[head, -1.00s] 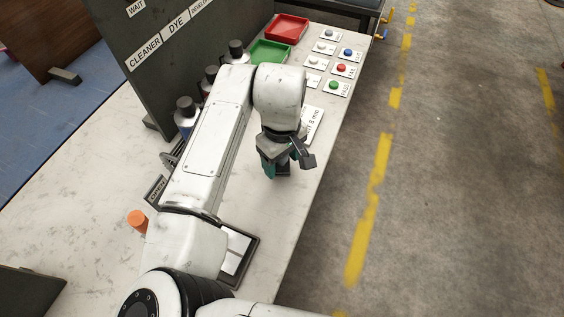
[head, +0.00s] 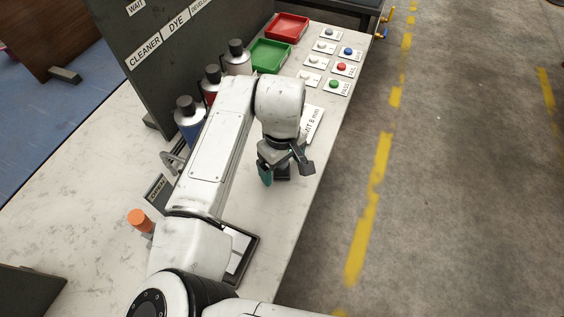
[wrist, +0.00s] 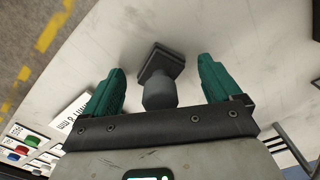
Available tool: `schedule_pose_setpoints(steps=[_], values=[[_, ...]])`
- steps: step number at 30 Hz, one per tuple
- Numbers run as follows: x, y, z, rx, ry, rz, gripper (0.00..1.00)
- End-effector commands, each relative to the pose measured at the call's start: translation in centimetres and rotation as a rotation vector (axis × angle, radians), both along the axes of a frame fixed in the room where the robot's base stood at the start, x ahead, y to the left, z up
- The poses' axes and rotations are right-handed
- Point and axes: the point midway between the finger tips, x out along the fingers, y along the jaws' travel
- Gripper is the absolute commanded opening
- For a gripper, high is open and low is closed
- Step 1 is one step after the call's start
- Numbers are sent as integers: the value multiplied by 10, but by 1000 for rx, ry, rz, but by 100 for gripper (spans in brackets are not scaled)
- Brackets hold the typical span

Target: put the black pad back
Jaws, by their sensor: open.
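The black pad (wrist: 160,72) shows in the wrist view as a dark square base with a rounded knob. It is on the white table between the two teal fingers of my gripper (wrist: 162,88), with a gap on each side. In the head view my gripper (head: 280,170) is above the table near its right edge, and the pad (head: 283,177) is mostly hidden under it. My gripper is open and not touching the pad, as far as the wrist view shows.
A white card (head: 313,122) lies just beyond my gripper. Bottles (head: 188,120) stand along the dark panel at left. Green (head: 270,56) and red (head: 287,28) trays and several button cards (head: 336,87) are at the far end. A dark-framed tray (head: 243,262) is nearer me.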

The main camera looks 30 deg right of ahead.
Motion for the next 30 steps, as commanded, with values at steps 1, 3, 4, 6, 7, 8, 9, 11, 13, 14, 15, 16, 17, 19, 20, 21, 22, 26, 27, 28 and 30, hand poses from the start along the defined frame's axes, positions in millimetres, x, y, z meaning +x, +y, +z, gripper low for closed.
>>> schedule_pose_setpoints(steps=[1,3,4,6,7,8,9,11,13,14,15,16,17,19,20,21,22,26,27,28,30], values=[[0,0,1,0,0,0,91],[0,0,3,1,-1,0,91],[0,0,5,0,-1,0,91],[0,0,12,-1,-1,0,91],[1,0,16,-1,-1,0,91],[1,0,21,-2,-2,0,91],[0,0,29,-1,-2,-1,91],[1,0,41,-1,-2,-1,91],[1,-1,56,-1,-2,-2,91],[1,0,63,0,-4,-2,91],[1,0,71,0,-3,-2,91],[1,-1,77,0,-3,-1,91],[0,-1,83,-1,-2,-1,91],[0,0,95,0,-2,0,91],[0,0,99,0,-2,0,91],[1,0,105,-1,-2,0,91],[0,0,109,0,-1,-1,91],[0,0,120,0,-1,-1,91],[0,0,121,1,-1,-1,91],[0,0,122,1,0,-1,91],[0,0,123,1,0,-1,91]])
